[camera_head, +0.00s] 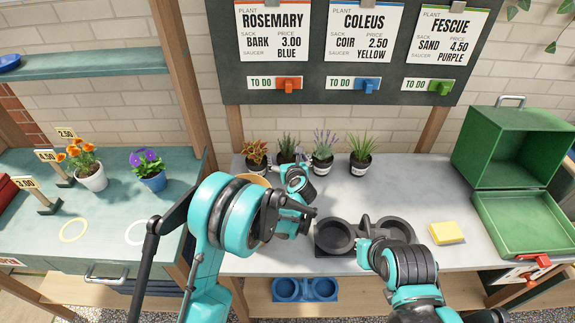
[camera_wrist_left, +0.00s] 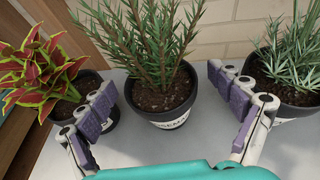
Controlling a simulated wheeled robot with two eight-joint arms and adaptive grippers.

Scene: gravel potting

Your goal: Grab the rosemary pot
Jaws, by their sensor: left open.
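The rosemary pot (camera_head: 287,157) is a dark pot with upright needle-leaved sprigs, second from the left in the back row. In the left wrist view the rosemary pot (camera_wrist_left: 165,108) stands upright in the middle, its label partly readable. My left gripper (camera_head: 295,166) is in front of it, partly hiding it in the head view. In the wrist view the left gripper's purple-padded fingers (camera_wrist_left: 161,85) are spread open on either side of the pot, with gaps showing and nothing held. My right gripper (camera_head: 364,244) is near the dark twin-well tray; its fingers are too unclear to judge.
The red-leaved coleus (camera_wrist_left: 45,70) stands close on the left of the rosemary, and a grassy plant (camera_wrist_left: 290,75) on the right. A dark twin-well tray (camera_head: 358,252), yellow sponge (camera_head: 446,232) and open green box (camera_head: 505,150) are on the bench.

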